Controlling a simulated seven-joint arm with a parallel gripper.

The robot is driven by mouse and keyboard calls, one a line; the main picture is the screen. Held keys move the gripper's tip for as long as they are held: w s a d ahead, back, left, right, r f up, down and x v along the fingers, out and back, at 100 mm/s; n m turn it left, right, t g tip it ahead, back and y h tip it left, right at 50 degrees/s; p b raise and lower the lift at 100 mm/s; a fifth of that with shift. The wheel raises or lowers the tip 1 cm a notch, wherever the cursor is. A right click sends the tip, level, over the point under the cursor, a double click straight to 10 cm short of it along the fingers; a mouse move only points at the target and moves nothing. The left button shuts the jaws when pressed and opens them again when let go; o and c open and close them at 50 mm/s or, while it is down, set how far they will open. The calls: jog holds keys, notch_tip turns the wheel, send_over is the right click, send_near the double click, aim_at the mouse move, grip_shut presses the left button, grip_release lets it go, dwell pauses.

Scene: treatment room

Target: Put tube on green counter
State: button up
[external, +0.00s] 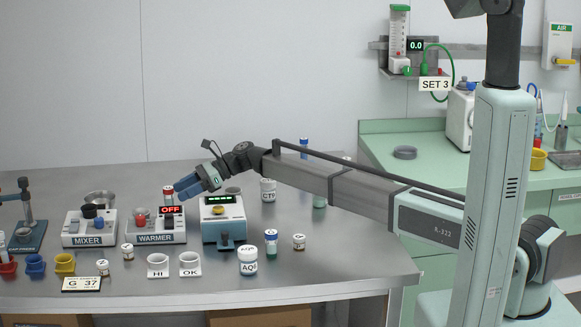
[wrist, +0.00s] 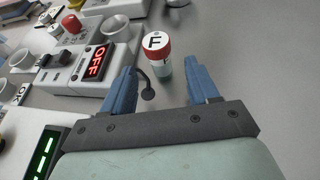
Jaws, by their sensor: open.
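A small tube with a red cap marked F (wrist: 163,66) stands upright just beyond my gripper (wrist: 165,76), roughly between the lines of its two blue fingers. In the external view, this tube (external: 168,194) appears behind the warmer, beside the fingertips of my gripper (external: 177,189). My gripper is open and empty. The green counter (external: 375,128) is at the right, behind my arm. The tube's lower end is partly hidden in the external view.
The warmer (external: 155,238) with its OFF display and the mixer (external: 89,240) stand on the metal table (external: 330,272).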

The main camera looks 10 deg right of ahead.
jog(key=shift+o, duration=0.4)
jog(key=shift+v, duration=2.3)
jog(key=x, duration=0.3)
jog(key=r+x, duration=0.1)
jog(key=x, duration=0.3)
jog(key=a+r+x, duration=0.1)
jog(key=x, duration=0.3)
jog(key=shift+s+r, duration=0.1)
jog(key=c, duration=1.1)
jog(key=shift+r, duration=5.15)
jog(key=shift+c, duration=0.2)
